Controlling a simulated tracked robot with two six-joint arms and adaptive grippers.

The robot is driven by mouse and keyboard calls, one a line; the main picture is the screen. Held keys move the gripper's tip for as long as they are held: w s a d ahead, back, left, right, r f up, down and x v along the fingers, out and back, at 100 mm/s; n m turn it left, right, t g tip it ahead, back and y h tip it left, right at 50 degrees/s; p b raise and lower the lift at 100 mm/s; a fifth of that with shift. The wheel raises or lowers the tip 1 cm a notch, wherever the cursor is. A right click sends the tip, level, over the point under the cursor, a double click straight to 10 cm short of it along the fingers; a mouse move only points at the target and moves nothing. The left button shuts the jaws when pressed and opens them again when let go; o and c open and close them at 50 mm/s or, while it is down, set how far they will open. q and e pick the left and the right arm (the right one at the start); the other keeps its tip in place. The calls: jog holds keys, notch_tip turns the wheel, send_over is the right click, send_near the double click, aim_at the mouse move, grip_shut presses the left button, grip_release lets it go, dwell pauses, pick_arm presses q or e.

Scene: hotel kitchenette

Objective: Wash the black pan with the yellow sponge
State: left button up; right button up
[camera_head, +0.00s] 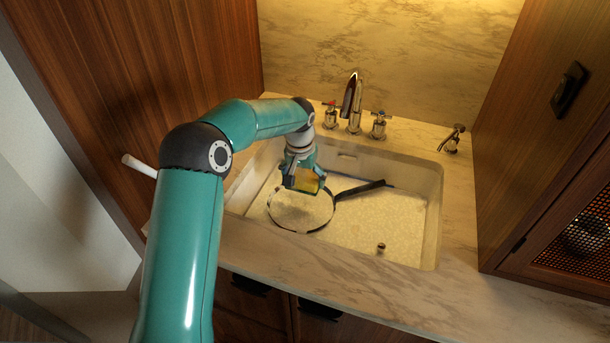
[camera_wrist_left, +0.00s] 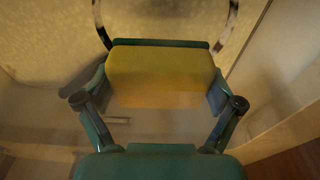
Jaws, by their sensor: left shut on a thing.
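The yellow sponge (camera_head: 308,185) is held between the fingers of my left gripper (camera_head: 304,180), low in the sink (camera_head: 432,225). In the left wrist view the sponge (camera_wrist_left: 160,72) spans the space between both fingers. The black pan lies in the sink; its dark handle (camera_head: 362,189) points right and its thin dark rim shows around a pale, foamy-looking area. The sponge is over the far part of the pan; I cannot tell whether it touches. Part of the pan rim (camera_wrist_left: 232,28) curves beyond the sponge in the wrist view. My right gripper is not in view.
A metal faucet (camera_head: 352,103) with two handles stands behind the sink, and a small dispenser (camera_head: 452,138) is at its back right. Pale liquid or foam covers the basin floor. Wooden cabinets (camera_head: 545,150) flank the counter.

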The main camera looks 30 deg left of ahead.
pick_arm(q)
jog(key=shift+s+a+f+b, duration=0.1)
jog(key=shift+f+b, duration=0.15)
jog(key=shift+f, duration=0.15)
jog(key=shift+s+a+f+b, duration=0.1)
jog(key=shift+f+b, duration=0.15)
jog(key=shift+f, duration=0.1)
jog(key=b, duration=0.5)
send_over(302, 210)
jog(key=f, duration=0.7)
jog(key=shift+s+d, duration=0.1)
jog(key=shift+s, duration=0.1)
jog(key=shift+f+b, duration=0.9)
jog(key=shift+f, duration=0.35)
